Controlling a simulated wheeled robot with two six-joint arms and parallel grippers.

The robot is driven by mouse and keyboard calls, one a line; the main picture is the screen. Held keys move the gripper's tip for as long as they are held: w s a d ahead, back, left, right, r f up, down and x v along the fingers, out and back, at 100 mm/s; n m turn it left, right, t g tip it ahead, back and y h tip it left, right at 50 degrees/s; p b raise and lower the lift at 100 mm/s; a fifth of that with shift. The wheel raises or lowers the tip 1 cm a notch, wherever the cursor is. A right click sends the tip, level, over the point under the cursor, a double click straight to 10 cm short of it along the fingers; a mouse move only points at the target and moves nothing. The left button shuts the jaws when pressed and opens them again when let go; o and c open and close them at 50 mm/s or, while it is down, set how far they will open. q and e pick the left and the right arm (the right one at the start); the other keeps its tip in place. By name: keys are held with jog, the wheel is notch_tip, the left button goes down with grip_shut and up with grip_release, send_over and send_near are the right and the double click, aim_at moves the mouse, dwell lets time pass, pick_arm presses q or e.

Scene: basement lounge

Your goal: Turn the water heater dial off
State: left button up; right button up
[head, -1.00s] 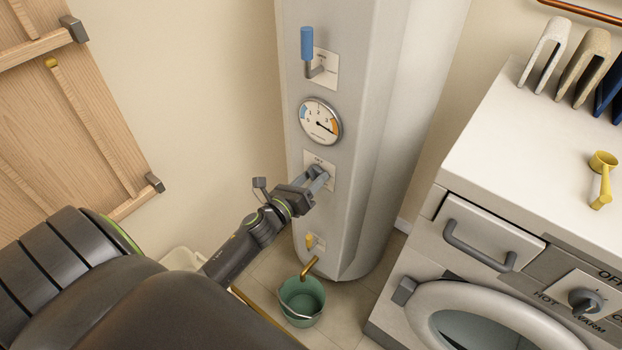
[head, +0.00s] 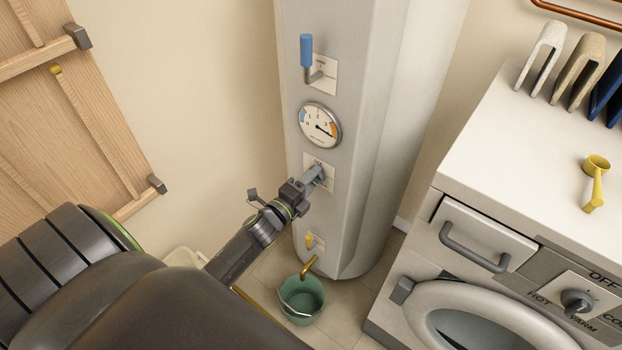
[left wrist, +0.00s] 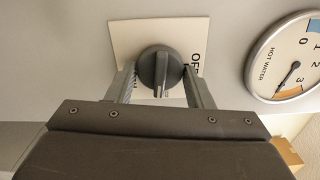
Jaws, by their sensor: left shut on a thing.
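The water heater dial (left wrist: 160,66) is a round grey knob on a white plate in the left wrist view. A pale mark on it points to the bottom of that picture. "OFF" is printed on the plate (left wrist: 190,38) to the right of the knob; other lettering is partly hidden by the fingers. My left gripper (left wrist: 161,88) has one finger on each side of the knob and is shut on it. In the head view my left gripper (head: 318,175) reaches the plate on the white heater (head: 345,215) and mostly hides the dial. My right gripper is not in view.
Above the dial are a round gauge (head: 320,126) and a blue-handled lever (head: 307,52). Below are a small yellow tap (head: 309,241) and a green bucket (head: 302,298) on the floor.

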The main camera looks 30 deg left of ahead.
pick_arm(q)
jog(key=n+p, duration=0.7)
jog(key=n, duration=1.2)
jog(key=shift+a+r+p, duration=0.1)
jog(key=shift+a+p, duration=0.05)
jog(key=shift+p, duration=0.25)
jog(key=shift+n, duration=0.4)
jog(key=o, duration=1)
jog(key=shift+c, duration=0.2)
jog(key=s+a+b, duration=0.1)
jog(key=s+b, duration=0.2)
jog(key=s, duration=1.4)
jog(key=shift+s+a, duration=0.15)
jog(key=shift+s, duration=0.05)
